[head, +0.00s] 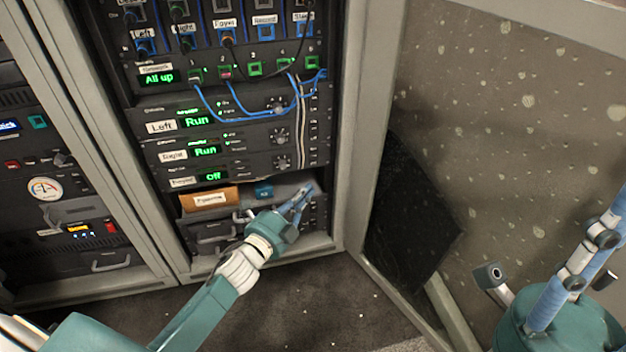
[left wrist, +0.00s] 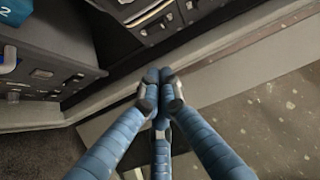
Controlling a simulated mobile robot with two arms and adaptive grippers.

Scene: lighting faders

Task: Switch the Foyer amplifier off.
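The Foyer amplifier (head: 240,174) is the lowest of three stacked black units in the rack. Its label is small and blurred, and its green display (head: 213,176) reads "Off". The Left and Right amplifiers above it read "Run". My left gripper (head: 306,189) is at the right end of the shelf just below the Foyer amplifier; I cannot tell whether it touches anything. In the left wrist view its blue fingers (left wrist: 160,88) come together at the tips with nothing visible between them. My right gripper (head: 560,290) is at the lower right, its fingertips partly out of frame.
A shelf under the amplifiers holds an orange-brown labelled box (head: 209,199) and a small blue item (head: 264,192). Blue cables (head: 240,117) hang over the upper units. A second rack (head: 60,190) stands left. The rack's frame post (head: 365,120) is close on the right.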

